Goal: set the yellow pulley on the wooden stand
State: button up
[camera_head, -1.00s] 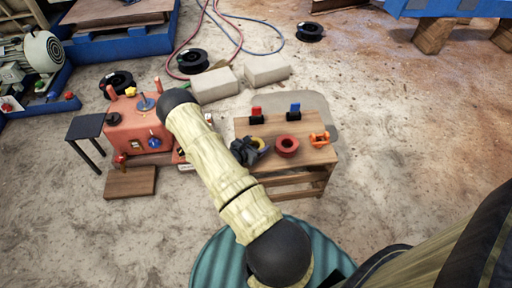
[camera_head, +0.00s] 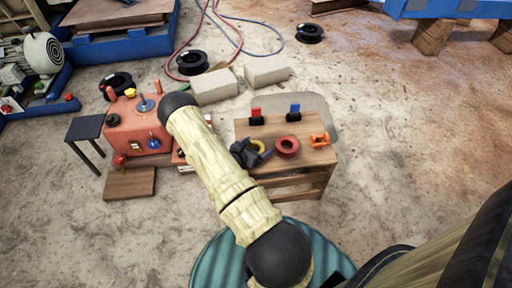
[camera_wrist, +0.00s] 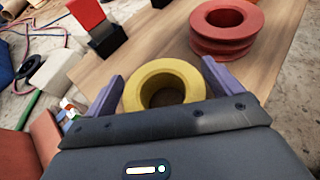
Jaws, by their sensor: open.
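The yellow pulley (camera_wrist: 190,76) lies flat on a wooden-topped table (camera_head: 310,157), its round hole facing up. In the head view the pulley (camera_head: 258,145) is partly covered by my gripper (camera_head: 247,153). In the wrist view my gripper (camera_wrist: 163,75) is open, with one purple finger on each side of the pulley. I cannot tell whether the fingers touch it. A low wooden block (camera_head: 130,182) stands on the ground at the left, in front of a red machine (camera_head: 142,128). Its top is bare.
A red pulley (camera_head: 287,147) lies close to the right of the yellow one, with an orange part (camera_head: 319,139) beyond. A red clip (camera_head: 256,115) and a blue clip (camera_head: 294,112) stand at the table's back. A dark side table (camera_head: 86,127) stands left of the machine.

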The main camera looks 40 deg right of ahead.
jog(key=p+v, duration=0.3)
jog(key=v, duration=0.8)
jog(key=shift+a, duration=0.1)
jog(key=shift+s+a+r, duration=0.1)
jog(key=shift+a+r, duration=0.05)
jog(key=shift+a, duration=0.25)
jog(key=s+a+r+m+g+y, duration=0.2)
jog(key=s+r+m+g, duration=0.1)
jog(key=r+m, duration=0.25)
jog(key=s+a+r+m+g+y, duration=0.25)
jog(key=s+r+m, duration=0.2)
jog(key=r, duration=0.25)
jog(key=s+a+r+m+t+y, duration=0.2)
jog(key=a+r+m+t+y, duration=0.3)
jog(key=a+r, duration=0.8)
notch_tip(320, 180, up, 2)
jog(key=m+y, duration=0.3)
jog(key=m, duration=0.2)
jog(key=shift+a+r+m, duration=0.2)
jog(key=shift+a+m, duration=0.1)
